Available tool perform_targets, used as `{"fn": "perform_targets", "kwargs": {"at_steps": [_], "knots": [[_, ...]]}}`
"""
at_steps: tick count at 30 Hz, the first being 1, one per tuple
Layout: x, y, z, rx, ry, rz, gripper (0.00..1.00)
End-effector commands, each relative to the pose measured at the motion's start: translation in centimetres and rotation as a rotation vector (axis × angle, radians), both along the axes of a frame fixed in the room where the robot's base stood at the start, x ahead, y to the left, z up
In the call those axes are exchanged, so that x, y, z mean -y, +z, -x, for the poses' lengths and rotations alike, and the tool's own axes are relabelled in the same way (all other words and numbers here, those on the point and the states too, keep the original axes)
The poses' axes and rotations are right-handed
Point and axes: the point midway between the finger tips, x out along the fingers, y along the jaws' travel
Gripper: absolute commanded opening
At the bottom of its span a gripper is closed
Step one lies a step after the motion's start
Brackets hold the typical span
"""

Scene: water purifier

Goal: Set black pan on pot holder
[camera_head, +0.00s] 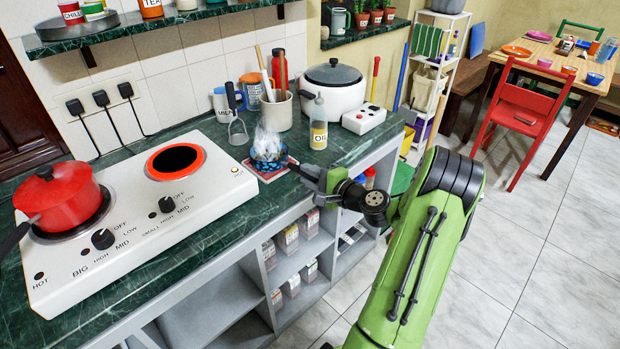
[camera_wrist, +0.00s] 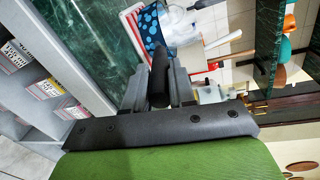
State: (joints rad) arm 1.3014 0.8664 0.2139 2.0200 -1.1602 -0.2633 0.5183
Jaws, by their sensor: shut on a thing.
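The small pan (camera_head: 268,158), dark with a blue speckled look, is on the green counter side right of the stove, with white steam above it. In the wrist view its blue spotted side (camera_wrist: 151,27) shows at the top. The pot holder (camera_head: 268,177), a flat square with a red and white edge, shows under the pan; its edge also shows in the wrist view (camera_wrist: 130,20). The pan sits over it, touching or just above; I cannot tell which. My gripper (camera_head: 303,171) is shut on the pan's black handle (camera_wrist: 159,72), at the counter's front edge.
The white stove (camera_head: 130,215) with a red pot (camera_head: 60,195) and a glowing red ring is left. An oil bottle (camera_head: 318,125), a utensil holder (camera_head: 276,112), a masher (camera_head: 237,125) and a white cooker (camera_head: 333,88) stand close behind the pan. Open shelves lie below.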

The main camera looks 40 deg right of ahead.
Motion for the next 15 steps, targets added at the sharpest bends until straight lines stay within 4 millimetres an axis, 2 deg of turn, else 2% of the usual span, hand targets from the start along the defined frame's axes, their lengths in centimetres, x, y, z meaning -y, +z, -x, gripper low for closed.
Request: {"fn": "perform_targets", "kwargs": {"at_steps": [5,6,9,11,15], "knots": [[-0.01,-0.14,-0.02,0.002,0.001,0.0,0.0],[0.0,-0.27,0.0,0.0,0.0,0.0,0.26],[0.0,-0.17,0.01,0.0,0.0,0.0,0.41],[0.0,-0.15,0.0,0.0,0.0,0.0,0.5],[0.0,-0.15,0.0,0.0,0.0,0.0,0.5]]}}
